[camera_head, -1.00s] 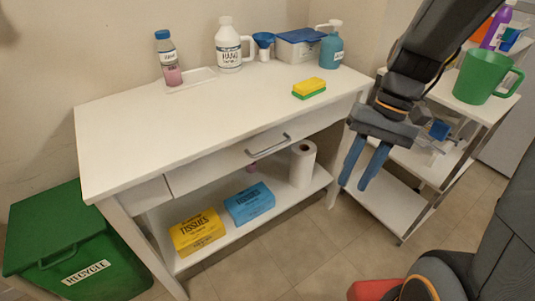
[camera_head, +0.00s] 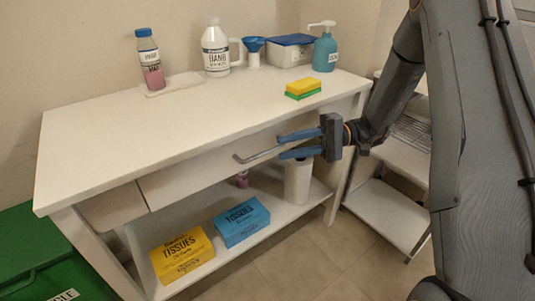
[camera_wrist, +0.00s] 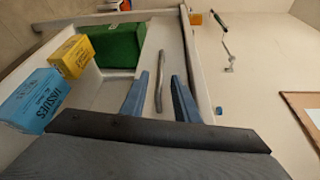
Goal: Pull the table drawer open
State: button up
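The white table (camera_head: 130,135) has a white drawer (camera_head: 195,178) in its front, which looks closed. A grey bar handle (camera_head: 257,155) is on the drawer front. My gripper (camera_head: 279,147) is at the right end of the handle, fingers pointing left and spread apart. In the wrist view the handle (camera_wrist: 160,65) lies between the two blue fingers of my gripper (camera_wrist: 160,82), with a gap on each side. The fingers partly hide the handle's right end in the head view.
A yellow tissue box (camera_head: 182,255), a blue tissue box (camera_head: 241,222) and a paper roll (camera_head: 298,182) stand on the lower shelf. A sponge (camera_head: 303,88) and several bottles are on the tabletop. A green recycle bin (camera_head: 40,250) is at left, a cart (camera_head: 388,213) at right.

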aim_at(267, 152)
jog(key=x, duration=0.6)
jog(key=shift+a, duration=0.1)
grip_shut()
jog(key=shift+s, duration=0.1)
